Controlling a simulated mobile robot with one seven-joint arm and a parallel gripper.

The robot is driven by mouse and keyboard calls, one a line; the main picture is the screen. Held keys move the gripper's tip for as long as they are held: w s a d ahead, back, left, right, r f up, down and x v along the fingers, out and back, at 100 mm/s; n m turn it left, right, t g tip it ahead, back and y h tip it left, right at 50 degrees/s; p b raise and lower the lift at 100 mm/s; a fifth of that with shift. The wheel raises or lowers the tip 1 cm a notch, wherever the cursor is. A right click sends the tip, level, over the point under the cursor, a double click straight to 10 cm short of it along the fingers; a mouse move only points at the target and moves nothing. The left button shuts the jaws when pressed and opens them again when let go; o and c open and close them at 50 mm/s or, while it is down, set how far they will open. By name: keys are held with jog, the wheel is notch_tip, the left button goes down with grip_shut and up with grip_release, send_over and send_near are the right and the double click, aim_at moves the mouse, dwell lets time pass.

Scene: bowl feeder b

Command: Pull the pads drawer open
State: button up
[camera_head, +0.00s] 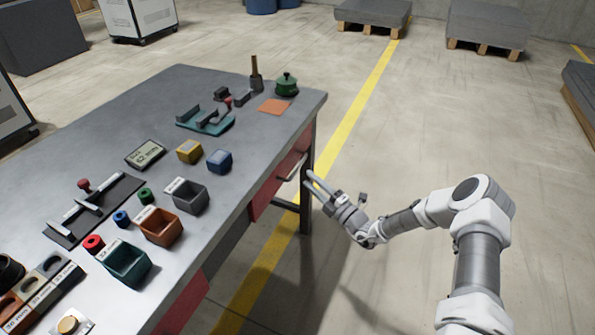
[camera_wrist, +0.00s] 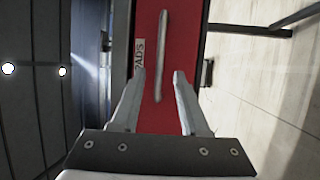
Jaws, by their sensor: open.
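The pads drawer has a red front (camera_wrist: 183,60) with a white label (camera_wrist: 139,55) reading "PADS" in the wrist view. Its long metal bar handle (camera_wrist: 161,50) lies between the lines of my two fingers, beyond or level with the tips; the exact gap is unclear. In the head view the drawer front (camera_head: 271,193) is at the table's right side, with the handle (camera_head: 293,170) just left of my fingertips. My gripper (camera_head: 308,178) is open and empty; it also shows in the wrist view (camera_wrist: 158,75). I cannot tell if the drawer is slightly out.
The grey workbench (camera_head: 100,125) holds bins, coloured rings, fixtures and a green pot (camera_head: 286,84). A table leg (camera_head: 306,205) stands close below my gripper. The floor (camera_head: 430,130) to the right is clear.

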aim_at(297, 167)
jog(key=b+x, duration=0.1)
jog(key=x, duration=0.5)
jog(key=shift+w+a+r, duration=0.1)
jog(key=shift+w+a, duration=0.2)
grip_shut()
dwell(1.1)
